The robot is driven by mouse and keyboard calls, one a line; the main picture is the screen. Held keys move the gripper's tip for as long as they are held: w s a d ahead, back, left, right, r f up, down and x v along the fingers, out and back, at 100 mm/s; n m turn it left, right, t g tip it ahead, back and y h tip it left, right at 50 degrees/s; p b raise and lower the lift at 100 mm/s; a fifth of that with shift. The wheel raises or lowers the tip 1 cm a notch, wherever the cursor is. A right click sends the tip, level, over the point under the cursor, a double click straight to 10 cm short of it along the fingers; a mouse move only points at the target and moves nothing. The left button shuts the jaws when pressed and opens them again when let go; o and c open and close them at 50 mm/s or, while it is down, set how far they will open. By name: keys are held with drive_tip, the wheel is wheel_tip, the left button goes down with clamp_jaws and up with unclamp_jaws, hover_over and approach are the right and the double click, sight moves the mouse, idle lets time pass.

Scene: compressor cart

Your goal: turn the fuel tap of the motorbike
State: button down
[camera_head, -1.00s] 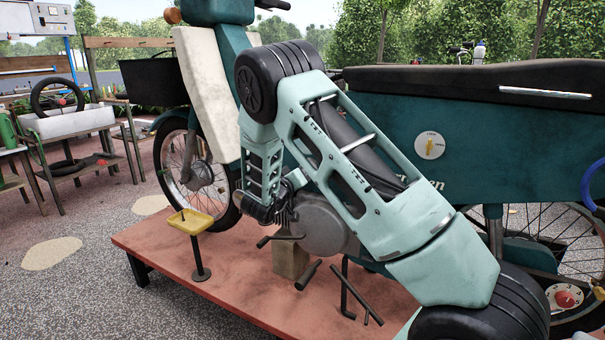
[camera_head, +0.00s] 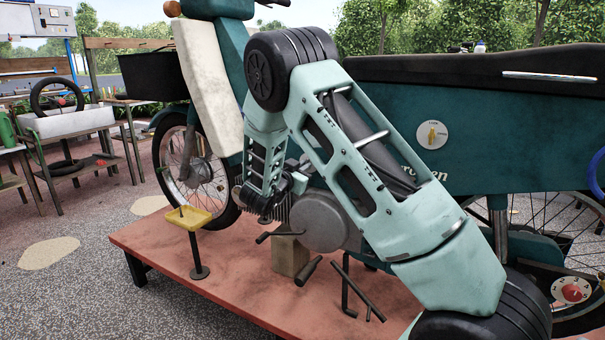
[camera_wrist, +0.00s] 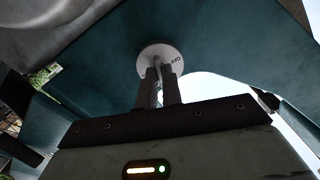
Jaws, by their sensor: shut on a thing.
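The motorbike (camera_head: 390,120) is teal and stands on a low red platform. In the wrist view its fuel tap shows as a white round plate (camera_wrist: 153,50) with faint dark lettering and a grey lever at its lower part. My gripper (camera_wrist: 164,72) has its two dark fingers close together on the lever, just in front of the plate. How far the lever is turned is hard to tell, as the fingers cover much of it. In the head view my bent arm hides the gripper's fingertips and this tap.
A yellow knob on a white disc (camera_head: 432,135) sits on the side panel, and a red dial (camera_head: 571,290) is at lower right. The platform (camera_head: 235,285) carries a yellow tray (camera_head: 189,217) on a stand and dark rods. Benches stand behind left.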

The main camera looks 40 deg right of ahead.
drive_tip(key=m+b, duration=0.6)
drive_tip(key=m, duration=0.1)
drive_tip(key=m+b, duration=0.6)
drive_tip(key=b, duration=0.1)
drive_tip(key=shift+a+f+m, duration=0.1)
drive_tip(key=shift+f+m, duration=0.1)
drive_tip(key=shift+m, duration=0.2)
drive_tip(key=shift+r, duration=0.1)
drive_tip(key=c, duration=1.6)
unclamp_jaws()
drive_tip(key=shift+o, duration=0.2)
drive_tip(key=shift+a+r, duration=0.1)
drive_tip(key=p+v, duration=0.4)
drive_tip(key=v, duration=1.3)
drive_tip(key=shift+s, duration=0.15)
